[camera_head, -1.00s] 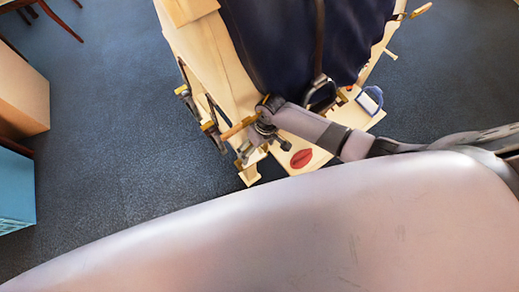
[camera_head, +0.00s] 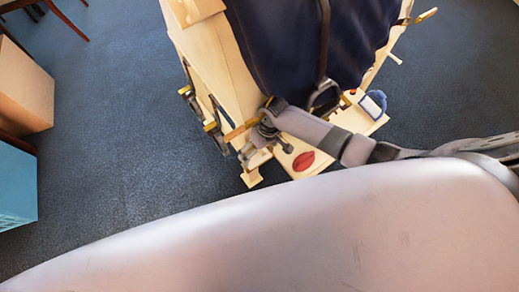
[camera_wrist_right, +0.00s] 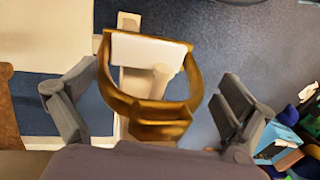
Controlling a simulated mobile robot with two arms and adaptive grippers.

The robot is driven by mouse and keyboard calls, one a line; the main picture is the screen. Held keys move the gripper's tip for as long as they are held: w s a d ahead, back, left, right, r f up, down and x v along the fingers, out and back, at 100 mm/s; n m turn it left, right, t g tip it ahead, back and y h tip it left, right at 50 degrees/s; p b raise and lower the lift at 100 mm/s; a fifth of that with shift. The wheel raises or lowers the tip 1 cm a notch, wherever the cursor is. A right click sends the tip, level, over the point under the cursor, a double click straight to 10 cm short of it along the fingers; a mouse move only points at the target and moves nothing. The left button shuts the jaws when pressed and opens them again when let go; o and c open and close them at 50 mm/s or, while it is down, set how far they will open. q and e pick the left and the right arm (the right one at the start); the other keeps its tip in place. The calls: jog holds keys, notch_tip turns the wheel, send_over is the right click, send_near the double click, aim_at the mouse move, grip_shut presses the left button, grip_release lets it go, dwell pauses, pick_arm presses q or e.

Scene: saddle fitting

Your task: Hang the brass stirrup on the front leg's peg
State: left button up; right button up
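The brass stirrup (camera_wrist_right: 145,108) fills the middle of the right wrist view, between the two spread fingers of my right gripper (camera_wrist_right: 155,95). The fingers stand wide; a gap shows between the stirrup and the right finger, while the left finger is close to its side. A pale wooden peg (camera_wrist_right: 161,80) shows through the stirrup's opening; I cannot tell whether the stirrup hangs on it. In the head view my right gripper (camera_head: 262,132) is at the wooden stand's (camera_head: 222,65) near lower corner, its fingers too small to read. My left gripper is not in view.
Dark blue cloth (camera_head: 285,45) drapes over the stand. A red oval patch (camera_head: 303,161) and a blue-edged tag (camera_head: 373,104) lie on its lower board. A cardboard-coloured box (camera_head: 25,90) and a blue box (camera_head: 17,187) stand at left. Blue floor lies clear between.

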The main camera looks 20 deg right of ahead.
jog(key=shift+r, duration=0.2)
jog(key=v, duration=1.1)
jog(key=shift+d+r, duration=0.15)
jog(key=shift+r, duration=0.15)
